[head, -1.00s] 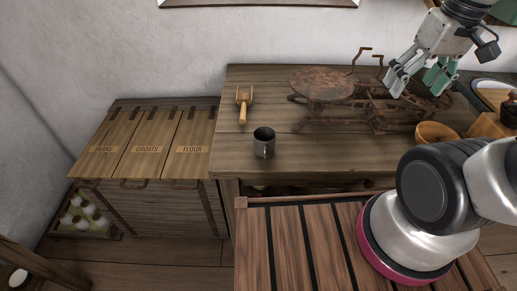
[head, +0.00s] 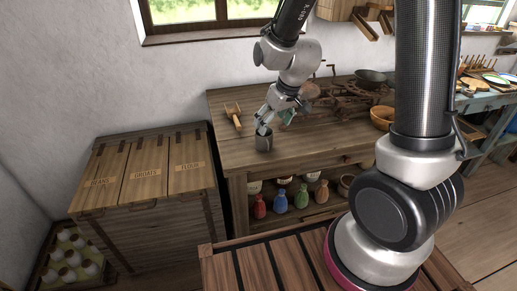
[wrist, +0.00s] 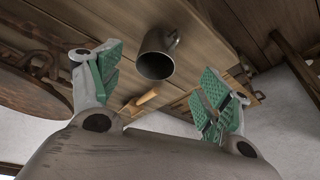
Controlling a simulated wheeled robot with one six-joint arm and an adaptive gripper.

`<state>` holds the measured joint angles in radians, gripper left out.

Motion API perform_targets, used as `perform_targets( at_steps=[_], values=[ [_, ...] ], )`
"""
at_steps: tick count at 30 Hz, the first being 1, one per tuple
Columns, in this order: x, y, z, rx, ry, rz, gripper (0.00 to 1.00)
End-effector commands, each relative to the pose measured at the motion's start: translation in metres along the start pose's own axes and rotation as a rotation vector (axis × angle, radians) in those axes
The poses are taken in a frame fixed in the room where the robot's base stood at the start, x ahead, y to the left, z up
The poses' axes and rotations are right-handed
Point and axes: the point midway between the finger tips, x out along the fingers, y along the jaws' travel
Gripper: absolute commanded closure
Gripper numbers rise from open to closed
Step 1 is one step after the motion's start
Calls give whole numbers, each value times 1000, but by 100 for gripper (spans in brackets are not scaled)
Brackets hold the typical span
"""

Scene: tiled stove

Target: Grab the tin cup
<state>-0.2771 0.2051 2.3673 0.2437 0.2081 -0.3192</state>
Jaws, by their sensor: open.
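The tin cup (head: 264,143) is a small dark grey metal cup standing upright near the front left of the wooden table (head: 300,153). In the wrist view the cup (wrist: 155,62) shows between and beyond my two green-padded fingers, with its handle at the upper right. My gripper (head: 274,118) is open and just above the cup in the head view. In the wrist view my gripper (wrist: 162,88) has its fingers spread wide with nothing between the pads.
A wooden scoop (head: 234,117) lies left of the cup, also visible in the wrist view (wrist: 140,103). A rusty scale (head: 345,100) stands to the right. A wooden bin chest (head: 145,175) stands left of the table. Colourful bottles (head: 281,202) sit on the shelf below.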

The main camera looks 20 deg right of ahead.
Motion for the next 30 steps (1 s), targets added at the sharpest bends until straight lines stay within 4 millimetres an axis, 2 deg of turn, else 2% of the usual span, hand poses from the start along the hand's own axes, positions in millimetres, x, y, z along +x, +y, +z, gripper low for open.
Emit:
perform_targets(
  at_steps=[5,21,30],
  values=[
    [8,2,-6,-26,23,7,22],
    [74,2,-6,-26,22,8,22],
    [78,2,-6,-28,23,8,24]
  ],
)
